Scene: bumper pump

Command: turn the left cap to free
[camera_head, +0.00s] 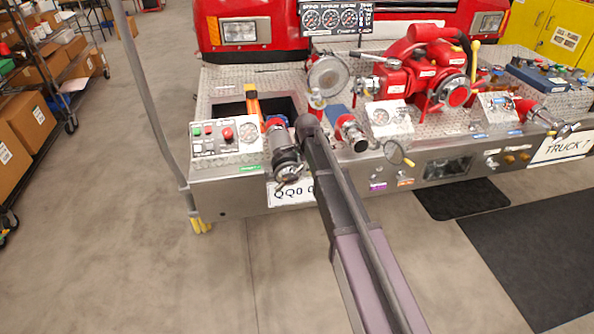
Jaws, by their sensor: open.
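The left outlet (275,122) shows a bit of blue and red on the bumper, beside the control panel. Its cap is mostly hidden behind the dark and silver end of my arm, so I cannot tell how it is turned. My gripper (277,132) is at the front of this outlet, pointing into it; it is open, its fingers are largely hidden, and contact with the cap cannot be made out. A second outlet (352,131) with a red ring and silver cap stands to the right of my arm.
The control panel (226,136) with a red knob is close on the left, and an orange part (252,101) stands behind in a dark recess. A gauge box (388,120) and red pump (425,75) are to the right. A grey post (150,105) stands left; the floor in front is clear.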

